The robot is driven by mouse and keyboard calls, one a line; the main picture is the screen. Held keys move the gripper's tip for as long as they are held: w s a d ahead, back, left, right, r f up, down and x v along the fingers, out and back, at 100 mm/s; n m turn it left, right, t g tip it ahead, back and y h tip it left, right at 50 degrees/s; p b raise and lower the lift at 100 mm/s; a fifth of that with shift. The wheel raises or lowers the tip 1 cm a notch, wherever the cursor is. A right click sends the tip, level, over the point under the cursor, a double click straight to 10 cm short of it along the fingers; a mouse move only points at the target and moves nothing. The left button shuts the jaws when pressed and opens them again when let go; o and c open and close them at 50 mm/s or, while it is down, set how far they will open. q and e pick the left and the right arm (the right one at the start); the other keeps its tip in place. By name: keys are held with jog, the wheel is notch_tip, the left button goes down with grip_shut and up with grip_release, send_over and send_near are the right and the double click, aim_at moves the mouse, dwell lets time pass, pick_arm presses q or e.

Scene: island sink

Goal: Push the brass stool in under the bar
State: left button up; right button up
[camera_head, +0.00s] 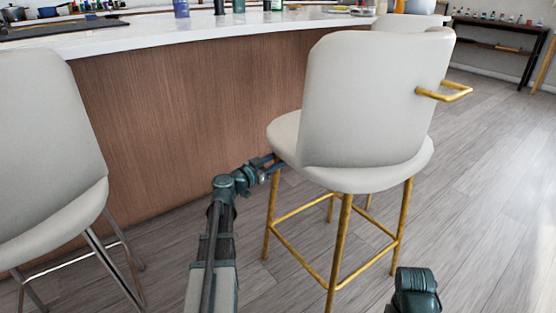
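The brass stool (365,105) has a pale grey seat and back on gold legs, with a gold handle (446,92) behind its backrest. It stands upright, right of centre and out from the curved wood-fronted bar (190,105). Its back faces right and toward me. My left gripper (274,166) is at the left side of the stool, just under the seat edge by the top of a gold leg. Its fingertips are too small and partly hidden to tell open from shut, or whether they touch. Only a dark green part of my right arm shows, at the bottom right.
A second pale stool (48,155) with chrome legs stands at the left. Another pale seat (408,22) shows behind the brass stool. The bar's white top (255,20) carries bottles and dishes. Wooden floor (490,180) is open at the right, before a dark shelf (500,38).

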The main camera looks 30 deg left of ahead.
pick_arm(q)
grip_shut()
dwell(1.1)
